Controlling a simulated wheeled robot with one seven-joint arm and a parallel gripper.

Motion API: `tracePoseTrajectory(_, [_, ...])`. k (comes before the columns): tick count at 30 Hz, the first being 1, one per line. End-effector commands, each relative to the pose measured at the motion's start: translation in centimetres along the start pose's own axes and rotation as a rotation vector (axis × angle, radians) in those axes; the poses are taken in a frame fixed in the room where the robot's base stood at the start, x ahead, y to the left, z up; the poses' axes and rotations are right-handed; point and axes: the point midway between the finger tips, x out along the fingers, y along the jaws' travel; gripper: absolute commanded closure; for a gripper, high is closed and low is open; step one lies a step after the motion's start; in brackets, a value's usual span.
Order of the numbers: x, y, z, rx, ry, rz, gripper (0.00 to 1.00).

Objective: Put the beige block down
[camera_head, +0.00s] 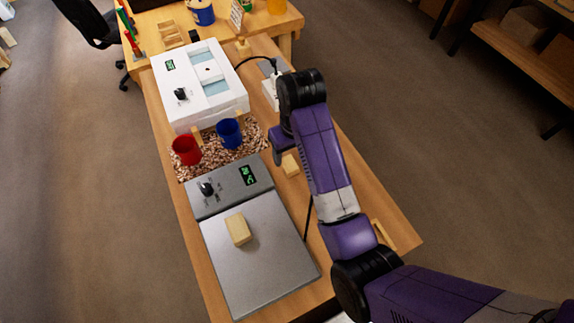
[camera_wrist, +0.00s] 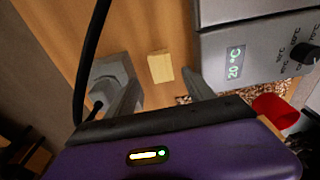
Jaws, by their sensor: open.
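A small beige block (camera_head: 290,165) lies on the wooden table, to the right of the grey hotplate's control panel. In the wrist view the beige block (camera_wrist: 160,66) shows ahead of my gripper (camera_wrist: 161,78). The two fingers are apart, one to each side of the block in the picture, and grip nothing. In the head view my arm hides most of the fingers. A second beige block (camera_head: 238,229) lies on the flat plate of the grey hotplate (camera_head: 265,275).
A red cup (camera_head: 186,149) and a blue cup (camera_head: 229,133) stand on a speckled mat (camera_head: 250,146), left of my gripper. A white bath unit (camera_head: 205,112) stands behind them. A black cable (camera_wrist: 90,60) runs near the fingers.

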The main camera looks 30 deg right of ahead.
Motion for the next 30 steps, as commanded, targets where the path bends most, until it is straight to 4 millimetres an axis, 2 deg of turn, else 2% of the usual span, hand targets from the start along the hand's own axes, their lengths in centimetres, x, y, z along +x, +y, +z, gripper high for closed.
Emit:
tracePoseTrajectory(13, [5.4, -0.4, 0.3, 0.001, 0.0, -0.001, 0.38])
tracePoseTrajectory(22, [6.0, -0.4, 0.2, 0.001, 0.003, 0.0, 0.38])
tracePoseTrajectory(23, [6.0, -0.4, 0.2, 0.001, 0.003, 0.0, 0.4])
tracePoseTrajectory(30, [6.0, -0.4, 0.2, 0.001, 0.003, 0.0, 0.87])
